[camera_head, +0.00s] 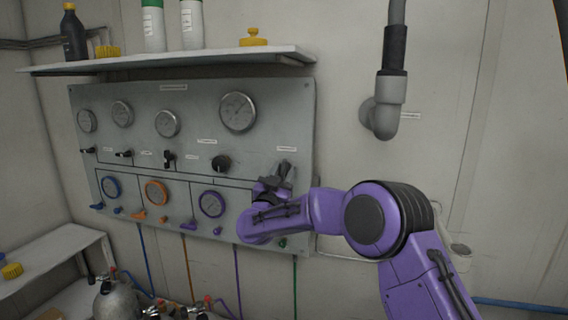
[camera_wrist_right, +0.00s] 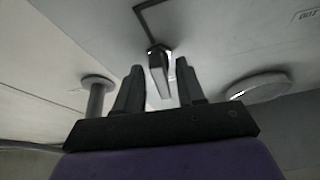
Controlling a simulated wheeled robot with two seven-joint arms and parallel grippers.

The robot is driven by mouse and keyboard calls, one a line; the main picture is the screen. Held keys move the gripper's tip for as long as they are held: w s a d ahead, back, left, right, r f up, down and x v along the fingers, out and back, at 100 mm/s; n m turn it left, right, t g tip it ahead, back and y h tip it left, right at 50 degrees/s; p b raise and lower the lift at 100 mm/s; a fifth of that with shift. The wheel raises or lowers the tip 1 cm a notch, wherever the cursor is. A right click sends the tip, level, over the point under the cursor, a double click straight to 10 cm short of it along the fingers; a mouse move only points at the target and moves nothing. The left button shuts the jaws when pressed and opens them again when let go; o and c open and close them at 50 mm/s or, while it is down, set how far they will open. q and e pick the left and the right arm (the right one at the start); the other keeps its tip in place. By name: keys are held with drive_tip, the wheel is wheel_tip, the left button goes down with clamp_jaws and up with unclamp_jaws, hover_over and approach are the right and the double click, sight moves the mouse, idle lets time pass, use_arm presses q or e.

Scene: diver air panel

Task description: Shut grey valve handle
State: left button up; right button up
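The grey panel (camera_head: 190,108) carries gauges, black valve handles and small coloured levers. My right gripper (camera_head: 284,170) is at the panel's right part, below the large gauge; the purple arm comes in from the right. In the right wrist view, a grey lever-like handle (camera_wrist_right: 159,68) stands out from the panel between the two dark fingertips of the open gripper (camera_wrist_right: 158,82). Gaps show on both sides of it, so the fingers do not appear to grip it. In the head view, my gripper hides this handle. My left gripper is not in view.
A black valve knob (camera_head: 221,163) sits left of my gripper. A shelf (camera_head: 180,60) with bottles juts out above the panel. A grey pipe elbow (camera_head: 382,115) sticks out from the wall on the right. In the wrist view, a round-ended post (camera_wrist_right: 97,95) and a gauge (camera_wrist_right: 260,87) flank the fingers.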

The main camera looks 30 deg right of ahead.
drive_tip(key=shift+w+d+r, duration=0.1)
drive_tip(key=shift+d+r, duration=0.05)
drive_tip(key=shift+d, duration=0.05)
drive_tip(key=shift+w, duration=0.1)
drive_tip(key=shift+a, duration=0.1)
drive_tip(key=shift+c, duration=0.4)
clamp_jaws()
